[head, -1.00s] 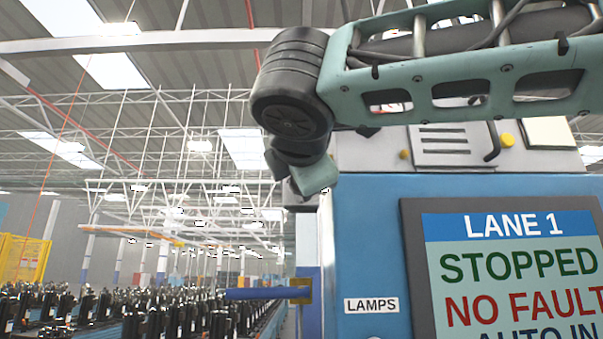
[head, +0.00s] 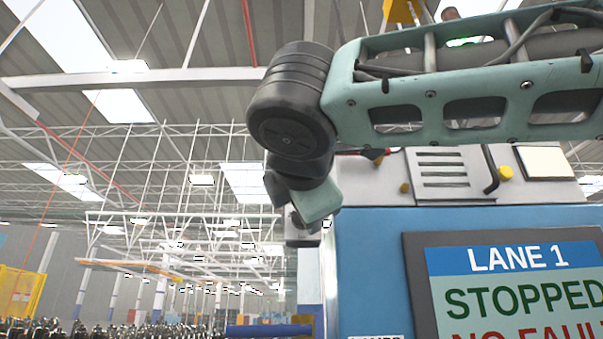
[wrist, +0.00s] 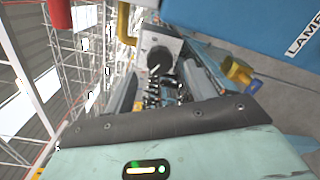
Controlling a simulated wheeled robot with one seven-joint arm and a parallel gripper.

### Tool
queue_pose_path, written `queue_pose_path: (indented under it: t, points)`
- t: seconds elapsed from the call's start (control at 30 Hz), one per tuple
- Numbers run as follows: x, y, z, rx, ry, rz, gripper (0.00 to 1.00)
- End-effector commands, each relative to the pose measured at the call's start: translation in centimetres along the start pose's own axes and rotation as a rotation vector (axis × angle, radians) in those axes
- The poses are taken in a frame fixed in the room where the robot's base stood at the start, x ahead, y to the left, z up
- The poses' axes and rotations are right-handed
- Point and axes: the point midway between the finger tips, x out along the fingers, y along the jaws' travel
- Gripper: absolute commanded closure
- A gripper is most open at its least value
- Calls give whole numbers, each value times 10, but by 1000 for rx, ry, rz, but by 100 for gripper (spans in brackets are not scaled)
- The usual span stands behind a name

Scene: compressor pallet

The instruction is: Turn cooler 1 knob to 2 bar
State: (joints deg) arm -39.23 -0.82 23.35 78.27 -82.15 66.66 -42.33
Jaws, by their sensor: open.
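No knob marked cooler 1 and no bar scale can be made out in either view. My gripper (head: 303,232) hangs at the end of my arm, left of the blue cabinet (head: 370,255) in the head view. In the wrist view my gripper (wrist: 163,85) seems to have its grey fingers apart, with nothing visible between them. Small yellow round parts (head: 505,173) sit on the light upper housing (head: 540,190); their function cannot be told.
A screen (head: 515,290) on the cabinet reads LANE 1, STOPPED; the lines below are cut off. Rows of dark compressors (head: 105,328) stand at lower left. A blue horizontal bar (head: 268,331) lies beside the cabinet. A LAMPS label (wrist: 305,38) shows in the wrist view.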

Motion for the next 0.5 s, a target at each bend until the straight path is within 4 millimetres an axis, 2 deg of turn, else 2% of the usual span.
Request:
queue_pose_path:
  t: [0.03, 0.3, 0.5]
  points:
    - [-13, -3, -2, 4, 2, 3, 45]
    - [-77, -2, -2, 2, 3, 3, 45]
    - [-117, -2, -2, 1, 3, 2, 45]
